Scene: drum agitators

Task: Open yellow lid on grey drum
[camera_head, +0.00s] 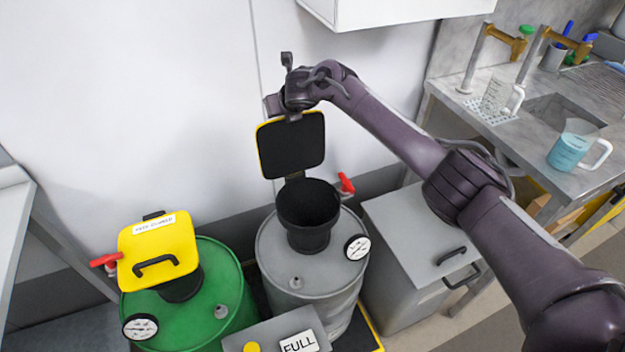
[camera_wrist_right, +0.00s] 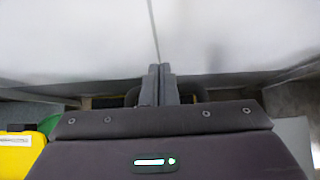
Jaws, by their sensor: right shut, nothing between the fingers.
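The grey drum (camera_head: 315,255) stands in the middle of the head view with a black funnel (camera_head: 308,208) on top. Its yellow lid (camera_head: 291,145) stands up open above the back of the funnel, its black underside and thin yellow rim facing me. My right gripper (camera_head: 292,115) is at the lid's top edge. Its fingers also show in the right wrist view (camera_wrist_right: 160,85), pressed together with nothing between them. A dark curved shape shows on both sides of them there; I cannot tell whether they touch it. My left gripper is not in view.
A green drum (camera_head: 215,300) with a shut yellow lid (camera_head: 158,250) stands at the left. A grey cabinet (camera_head: 400,230) is close right of the grey drum. A box marked FULL (camera_head: 270,338) sits in front. The white wall (camera_head: 130,100) is close behind.

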